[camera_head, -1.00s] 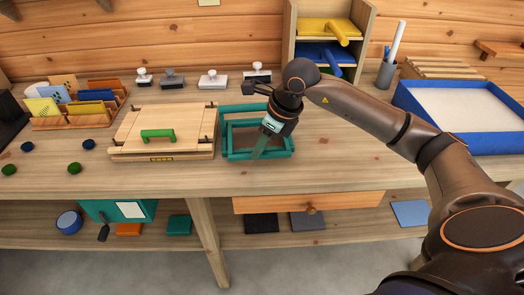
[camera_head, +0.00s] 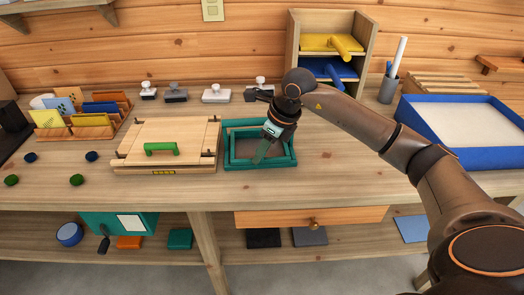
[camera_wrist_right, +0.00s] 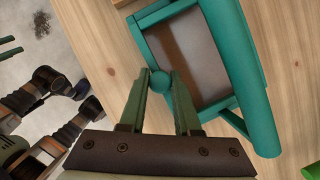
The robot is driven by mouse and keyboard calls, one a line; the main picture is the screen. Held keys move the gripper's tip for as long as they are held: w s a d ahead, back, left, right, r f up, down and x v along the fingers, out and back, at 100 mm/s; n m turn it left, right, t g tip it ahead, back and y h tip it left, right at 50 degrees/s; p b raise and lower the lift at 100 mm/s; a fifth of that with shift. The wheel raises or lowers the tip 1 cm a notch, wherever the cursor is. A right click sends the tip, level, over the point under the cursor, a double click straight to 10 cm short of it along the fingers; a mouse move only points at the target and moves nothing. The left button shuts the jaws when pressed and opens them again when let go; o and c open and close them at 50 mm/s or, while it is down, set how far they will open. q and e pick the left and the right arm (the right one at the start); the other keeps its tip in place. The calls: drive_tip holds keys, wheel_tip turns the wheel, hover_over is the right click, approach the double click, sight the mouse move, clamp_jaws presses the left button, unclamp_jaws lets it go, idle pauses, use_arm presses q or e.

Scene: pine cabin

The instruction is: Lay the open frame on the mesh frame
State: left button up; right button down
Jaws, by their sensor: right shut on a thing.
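Two teal frames overlap on the bench right of the wooden board. The larger mesh frame (camera_head: 226,150) lies on the bench. The smaller open frame (camera_head: 290,160) appears within its outline; I cannot tell if they touch. The wrist view shows a brown panel (camera_wrist_right: 190,50) inside teal rails. My right gripper (camera_head: 262,153) is over the near rails, its fingers shut on a rounded teal part (camera_wrist_right: 160,82), apparently of the open frame. The fingers hide part of the rails. My left gripper is outside the head view; finger-like green bars at the wrist view's left edge are unclear.
A wooden board with a green handle (camera_head: 161,149) stands close to the left of the frames. Several stamps, such as a white one (camera_head: 216,94), stand behind. A blue-rimmed tray (camera_head: 470,158) is at right. The bench front (camera_head: 330,180) is clear.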

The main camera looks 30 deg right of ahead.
drive_tip(key=c, duration=0.5)
unclamp_jaws()
drive_tip(key=shift+c, duration=0.2)
drive_tip(key=v, duration=1.2)
drive_tip(key=shift+s+r, duration=0.15)
drive_tip(key=shift+r, duration=0.1)
